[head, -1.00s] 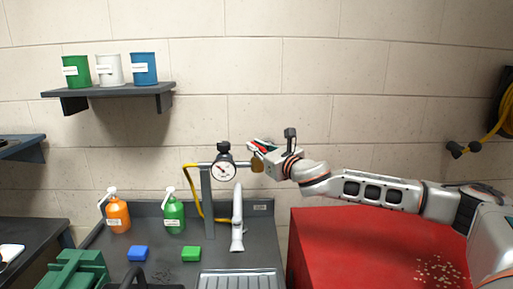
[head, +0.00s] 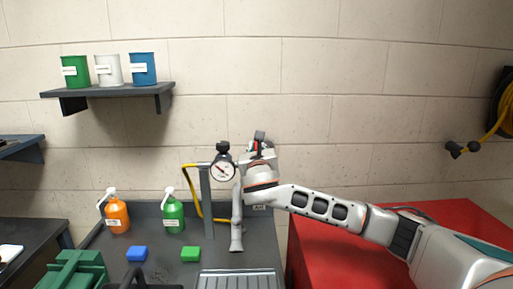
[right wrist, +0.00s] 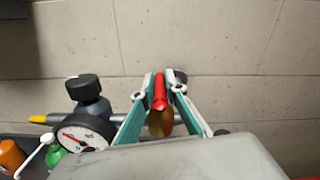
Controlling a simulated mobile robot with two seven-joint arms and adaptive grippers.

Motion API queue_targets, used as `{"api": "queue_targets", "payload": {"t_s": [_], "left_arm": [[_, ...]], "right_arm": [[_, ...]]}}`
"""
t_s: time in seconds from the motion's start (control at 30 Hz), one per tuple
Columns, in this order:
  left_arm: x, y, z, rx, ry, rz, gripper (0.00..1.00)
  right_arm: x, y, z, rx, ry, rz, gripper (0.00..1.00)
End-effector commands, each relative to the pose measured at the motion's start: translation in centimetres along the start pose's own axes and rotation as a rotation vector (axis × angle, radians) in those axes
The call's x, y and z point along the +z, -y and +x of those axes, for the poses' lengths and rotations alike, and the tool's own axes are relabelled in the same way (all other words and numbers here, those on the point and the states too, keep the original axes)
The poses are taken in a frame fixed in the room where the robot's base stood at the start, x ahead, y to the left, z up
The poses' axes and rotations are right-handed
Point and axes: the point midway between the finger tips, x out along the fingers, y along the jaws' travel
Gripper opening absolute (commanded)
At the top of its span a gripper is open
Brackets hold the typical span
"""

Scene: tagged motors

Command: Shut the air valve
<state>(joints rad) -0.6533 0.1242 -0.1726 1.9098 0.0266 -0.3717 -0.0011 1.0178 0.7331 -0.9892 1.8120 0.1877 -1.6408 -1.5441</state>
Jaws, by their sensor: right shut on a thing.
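The air valve has a brass body (right wrist: 160,122) and a red lever (right wrist: 160,90), both clear in the right wrist view. My right gripper (right wrist: 160,82) is shut on the red lever, one teal finger on each side of it. In the head view the right gripper (head: 258,150) is at the valve, just right of the pressure gauge (head: 222,171), and hides most of the valve. The gauge also shows in the right wrist view (right wrist: 82,133), left of the fingers. My left gripper is not in view.
A grey post (head: 205,205) and yellow hose (head: 191,195) stand left of the valve. Orange (head: 117,215) and green (head: 173,214) bottles stand on the counter. A red cabinet (head: 330,255) is under my right arm.

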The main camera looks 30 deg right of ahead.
Motion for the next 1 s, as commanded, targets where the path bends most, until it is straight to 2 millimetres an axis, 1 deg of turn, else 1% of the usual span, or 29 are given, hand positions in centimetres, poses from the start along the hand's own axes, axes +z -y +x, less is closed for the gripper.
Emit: {"api": "queue_targets", "payload": {"t_s": [0.43,0.47,0.5,0.53,0.77,0.87,1.0], "left_arm": [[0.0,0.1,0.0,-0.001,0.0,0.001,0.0],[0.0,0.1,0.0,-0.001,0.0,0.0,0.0],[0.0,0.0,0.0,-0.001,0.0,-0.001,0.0],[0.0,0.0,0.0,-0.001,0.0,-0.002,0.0],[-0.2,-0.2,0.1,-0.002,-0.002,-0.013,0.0],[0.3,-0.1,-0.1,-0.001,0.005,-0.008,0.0],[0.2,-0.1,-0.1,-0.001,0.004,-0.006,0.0]], "right_arm": [[0.0,0.0,0.0,-0.012,-0.002,0.0,0.0],[0.0,0.0,0.0,-0.012,-0.002,0.0,0.15],[0.0,0.0,0.0,-0.012,-0.002,0.0,0.25],[0.0,0.0,0.0,-0.012,-0.002,0.0,0.29],[0.0,0.0,0.0,-0.012,-0.002,0.0,0.29],[0.0,0.0,-0.1,-0.011,-0.002,0.0,0.29],[-0.1,-0.1,-1.2,-0.009,-0.003,0.0,0.29]]}}
